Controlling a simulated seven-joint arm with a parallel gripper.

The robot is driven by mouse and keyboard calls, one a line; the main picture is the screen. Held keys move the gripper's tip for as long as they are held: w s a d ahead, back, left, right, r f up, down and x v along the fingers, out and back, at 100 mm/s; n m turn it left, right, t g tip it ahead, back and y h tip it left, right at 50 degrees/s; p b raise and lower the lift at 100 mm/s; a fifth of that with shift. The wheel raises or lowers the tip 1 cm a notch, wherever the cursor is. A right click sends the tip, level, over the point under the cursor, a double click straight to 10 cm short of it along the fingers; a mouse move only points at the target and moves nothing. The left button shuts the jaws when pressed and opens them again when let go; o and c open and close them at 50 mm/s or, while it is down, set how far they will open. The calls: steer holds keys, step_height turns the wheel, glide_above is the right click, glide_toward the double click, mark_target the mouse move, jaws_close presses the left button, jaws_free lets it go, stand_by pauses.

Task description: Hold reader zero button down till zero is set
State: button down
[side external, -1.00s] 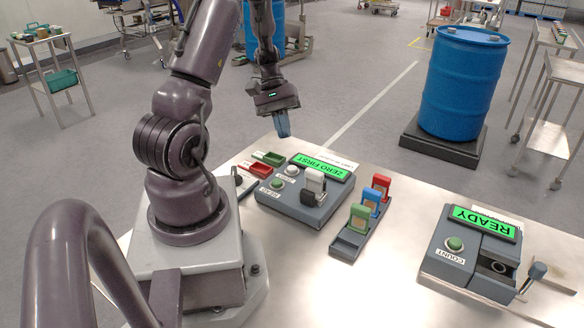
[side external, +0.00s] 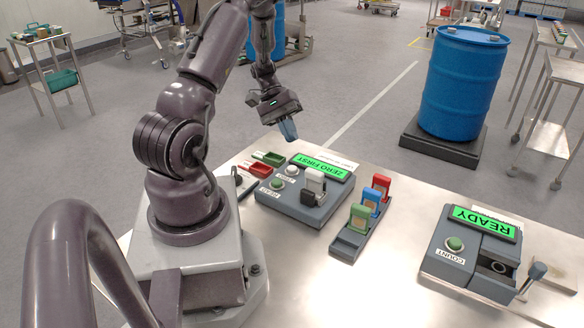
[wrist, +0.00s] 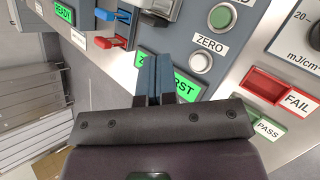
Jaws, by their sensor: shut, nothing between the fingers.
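The reader (side external: 318,213) is a grey box on the steel table, with a lit green screen (side external: 322,166) reading ZERO FIRST. Its white zero button (side external: 292,170) sits beside the green READ button (side external: 277,184). In the wrist view the zero button (wrist: 200,62), labelled ZERO, is right of my fingertips. My gripper (side external: 289,136) is shut and empty, with blue fingers, in the air above the reader's far edge and apart from the button. In the wrist view the shut fingers (wrist: 154,76) cover part of the screen (wrist: 186,88).
A rack (side external: 349,242) holds green, blue and red pieces nearby. Red FAIL (wrist: 276,84) and green PASS trays (wrist: 262,118) lie beside the reader. A counter (side external: 470,255) reading READY stands at the right.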

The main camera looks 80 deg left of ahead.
mark_target(290, 168)
steer(key=shift+f, duration=3.1)
steer(key=shift+f, duration=0.1)
steer(key=shift+f, duration=0.3)
steer(key=shift+f, duration=0.55)
steer(key=shift+r, duration=0.1)
stand_by(2.8)
steer(key=shift+r, duration=0.85)
steer(key=shift+r, duration=2.55)
